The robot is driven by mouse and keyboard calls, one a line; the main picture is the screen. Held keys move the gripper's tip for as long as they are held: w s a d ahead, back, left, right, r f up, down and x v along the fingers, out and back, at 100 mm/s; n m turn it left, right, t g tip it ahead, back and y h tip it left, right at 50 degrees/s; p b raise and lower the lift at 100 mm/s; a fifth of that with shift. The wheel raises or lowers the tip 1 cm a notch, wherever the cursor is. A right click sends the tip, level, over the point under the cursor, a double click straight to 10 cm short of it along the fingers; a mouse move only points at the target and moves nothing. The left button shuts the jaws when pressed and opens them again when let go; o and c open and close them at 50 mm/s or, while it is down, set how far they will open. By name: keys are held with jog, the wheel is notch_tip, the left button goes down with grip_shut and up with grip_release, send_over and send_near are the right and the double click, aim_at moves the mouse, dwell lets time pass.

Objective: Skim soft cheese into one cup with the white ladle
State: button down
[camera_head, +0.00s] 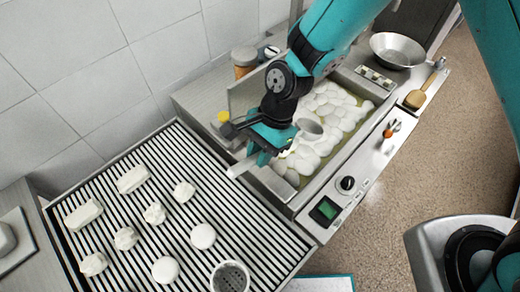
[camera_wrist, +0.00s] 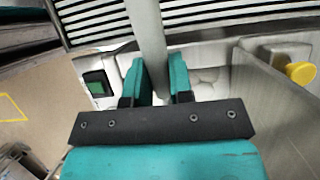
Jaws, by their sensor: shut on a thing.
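My gripper (camera_head: 262,153) is shut on the handle of the white ladle (camera_head: 240,168), whose end sticks out to the lower left. The ladle's bowl (camera_head: 309,129) is over the vat's near part; I cannot tell whether it touches the curd. In the wrist view the pale handle (camera_wrist: 146,30) passes between my gripper's teal fingers (camera_wrist: 158,80). The white soft cheese (camera_head: 325,112) lies in lumps in liquid in the vat (camera_head: 283,187), partly hidden by my arm. A perforated cup (camera_head: 230,277) stands at the near edge of the slatted rack (camera_head: 207,166).
Several white cheese pieces (camera_head: 165,269) lie on the rack. The vat's control panel has a green screen (camera_head: 325,210) and a black knob (camera_head: 347,183). A metal bowl (camera_head: 397,48) and a wooden-headed tool (camera_head: 415,98) lie beyond. A jar (camera_head: 244,60) stands behind the vat.

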jog(key=shift+f+b, duration=3.4)
jog(key=shift+f, duration=0.75)
jog(key=shift+r, duration=0.15)
jog(key=shift+t+h, duration=0.9)
notch_tip(320, 180, up, 15)
jog(key=p, duration=1.4)
